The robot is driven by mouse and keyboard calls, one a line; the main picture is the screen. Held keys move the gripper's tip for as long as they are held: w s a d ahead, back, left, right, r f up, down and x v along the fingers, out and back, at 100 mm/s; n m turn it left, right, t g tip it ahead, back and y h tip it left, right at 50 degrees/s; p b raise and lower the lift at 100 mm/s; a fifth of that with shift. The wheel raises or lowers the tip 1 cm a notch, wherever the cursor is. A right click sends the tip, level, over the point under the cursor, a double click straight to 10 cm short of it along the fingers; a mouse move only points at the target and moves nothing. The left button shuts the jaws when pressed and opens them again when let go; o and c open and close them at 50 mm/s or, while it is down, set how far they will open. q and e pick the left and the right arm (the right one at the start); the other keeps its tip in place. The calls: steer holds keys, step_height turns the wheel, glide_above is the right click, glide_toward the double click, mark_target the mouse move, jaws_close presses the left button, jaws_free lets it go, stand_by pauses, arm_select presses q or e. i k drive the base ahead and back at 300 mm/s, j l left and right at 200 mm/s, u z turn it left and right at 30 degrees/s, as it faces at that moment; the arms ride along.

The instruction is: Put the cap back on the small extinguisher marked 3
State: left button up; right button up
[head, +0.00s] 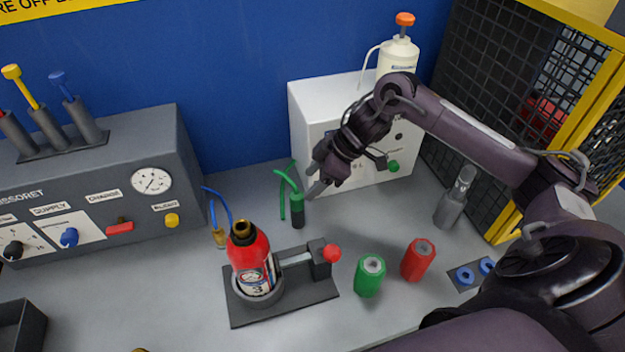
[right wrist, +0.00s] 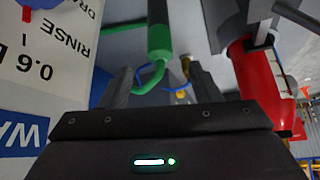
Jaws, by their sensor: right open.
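The small red extinguisher marked 3 (head: 250,250) stands upright in a round holder on a dark clamp base (head: 300,296). A bare brass neck shows on top. It also shows at the right of the right wrist view (right wrist: 258,85). I cannot identify the cap for certain; a small brass piece (head: 140,350) is cut off at the bottom edge. My right gripper (head: 314,180) is open, beside the green hose with its dark-and-green cylindrical end (head: 297,208). In the right wrist view the green part (right wrist: 160,40) appears between the fingers, not gripped. My left gripper is out of view.
A green cylinder (head: 370,277) and a red cylinder (head: 418,260) stand right of the clamp. A grey bottle-like piece (head: 452,208) stands near the mesh cage (head: 490,110). A white box (head: 310,115) and grey gauge panel (head: 100,170) line the back.

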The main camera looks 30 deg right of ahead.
mark_target(252, 264)
steer(key=k, duration=1.5)
